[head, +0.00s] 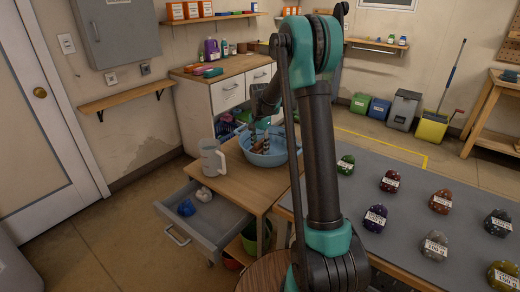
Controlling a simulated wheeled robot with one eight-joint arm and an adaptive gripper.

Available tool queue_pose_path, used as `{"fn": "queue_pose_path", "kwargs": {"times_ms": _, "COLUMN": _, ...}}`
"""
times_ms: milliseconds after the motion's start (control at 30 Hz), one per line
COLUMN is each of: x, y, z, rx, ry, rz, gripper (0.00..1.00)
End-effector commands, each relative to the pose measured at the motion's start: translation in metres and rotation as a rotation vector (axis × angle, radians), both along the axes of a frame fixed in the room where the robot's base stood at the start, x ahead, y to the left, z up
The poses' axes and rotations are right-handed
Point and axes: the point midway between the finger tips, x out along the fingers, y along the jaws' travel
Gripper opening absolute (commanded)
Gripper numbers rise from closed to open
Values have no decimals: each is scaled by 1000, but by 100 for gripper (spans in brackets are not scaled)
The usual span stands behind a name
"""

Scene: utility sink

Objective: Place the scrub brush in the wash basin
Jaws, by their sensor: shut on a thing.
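A round blue wash basin (277,158) stands on a small wooden-topped table. My arm reaches over the table from the right, and my gripper (261,134) is low at the basin's left part. The gripper is shut on a small brown item, the scrub brush (257,146), which shows between and below the fingers. The brush appears over or inside the basin; whether it touches the bottom cannot be told. The fingertips are small and partly blend with the brush.
A grey-white pitcher (213,158) stands left of the basin on the wooden table (244,184). Below it an open grey drawer (207,222) holds a blue and a white item. A grey table (405,205) with several labelled stones (390,181) is at right.

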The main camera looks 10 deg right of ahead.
Motion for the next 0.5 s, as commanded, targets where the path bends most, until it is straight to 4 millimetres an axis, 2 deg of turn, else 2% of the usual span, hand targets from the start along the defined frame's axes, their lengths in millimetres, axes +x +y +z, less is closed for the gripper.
{"fn": "queue_pose_path", "kwargs": {"times_ms": 100, "x": 0, "y": 0, "z": -11, "rx": 0, "ry": 0, "rz": 0, "gripper": 9}}
{"fn": "queue_pose_path", "kwargs": {"times_ms": 433, "x": 0, "y": 0, "z": -14, "rx": 0, "ry": 0, "rz": 0, "gripper": 9}}
{"fn": "queue_pose_path", "kwargs": {"times_ms": 467, "x": 0, "y": 0, "z": -14, "rx": 0, "ry": 0, "rz": 0, "gripper": 42}}
{"fn": "queue_pose_path", "kwargs": {"times_ms": 500, "x": 0, "y": 0, "z": -14, "rx": 0, "ry": 0, "rz": 0, "gripper": 47}}
